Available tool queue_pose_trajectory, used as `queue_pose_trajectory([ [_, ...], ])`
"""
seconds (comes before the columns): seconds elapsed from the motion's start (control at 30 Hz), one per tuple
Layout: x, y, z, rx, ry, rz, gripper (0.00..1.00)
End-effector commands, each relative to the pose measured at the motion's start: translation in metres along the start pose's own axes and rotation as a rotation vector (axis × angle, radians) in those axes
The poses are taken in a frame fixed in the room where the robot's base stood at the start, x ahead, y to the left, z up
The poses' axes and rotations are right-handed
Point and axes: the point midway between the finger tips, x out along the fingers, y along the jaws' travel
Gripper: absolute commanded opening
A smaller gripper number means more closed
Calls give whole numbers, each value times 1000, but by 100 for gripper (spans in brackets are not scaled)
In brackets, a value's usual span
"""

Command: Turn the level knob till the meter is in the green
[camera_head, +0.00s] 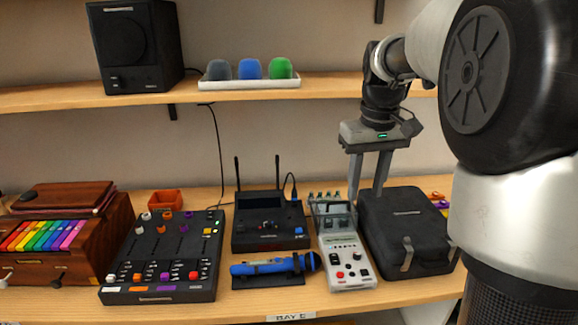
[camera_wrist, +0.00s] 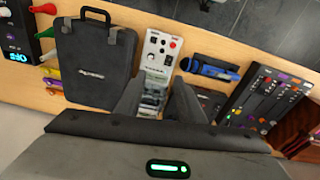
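A white instrument (camera_head: 345,252) stands near the shelf's front edge, with a dark knob (camera_head: 363,272), red buttons and small dark controls on its face. A clear-looking windowed part (camera_head: 333,212) is at its back end; I cannot make out a meter needle or green zone. The instrument also shows in the wrist view (camera_wrist: 160,48), partly hidden below by my fingers. My gripper (camera_head: 367,190) is open and empty, pointing down above the back of the instrument and the black case, apart from the knob. It also shows in the wrist view (camera_wrist: 158,98).
A black case (camera_head: 405,225) stands close at the instrument's right. A blue microphone (camera_head: 270,266) on a dark stand and a black receiver with antennas (camera_head: 268,232) are at its left. A mixer (camera_head: 165,250) stands further left. An upper shelf (camera_head: 330,86) runs behind my wrist.

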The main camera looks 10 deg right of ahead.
Motion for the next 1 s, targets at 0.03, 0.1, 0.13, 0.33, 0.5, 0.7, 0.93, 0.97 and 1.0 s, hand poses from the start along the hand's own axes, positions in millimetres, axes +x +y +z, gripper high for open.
queue_pose_trajectory([
  [0.03,22,10,-12,-4,-29,-5,35],
  [0.1,37,20,-24,-16,-58,-10,35],
  [0.13,43,23,-28,-19,-68,-12,35],
  [0.33,60,32,-38,-32,-96,-19,35],
  [0.5,81,32,-35,-32,-98,-20,35],
  [0.7,123,30,-31,-32,-99,-20,35],
  [0.93,174,29,-26,-32,-100,-20,35],
  [0.97,179,29,-25,-32,-98,-20,35],
  [1.0,187,29,-25,-32,-99,-20,35],
])
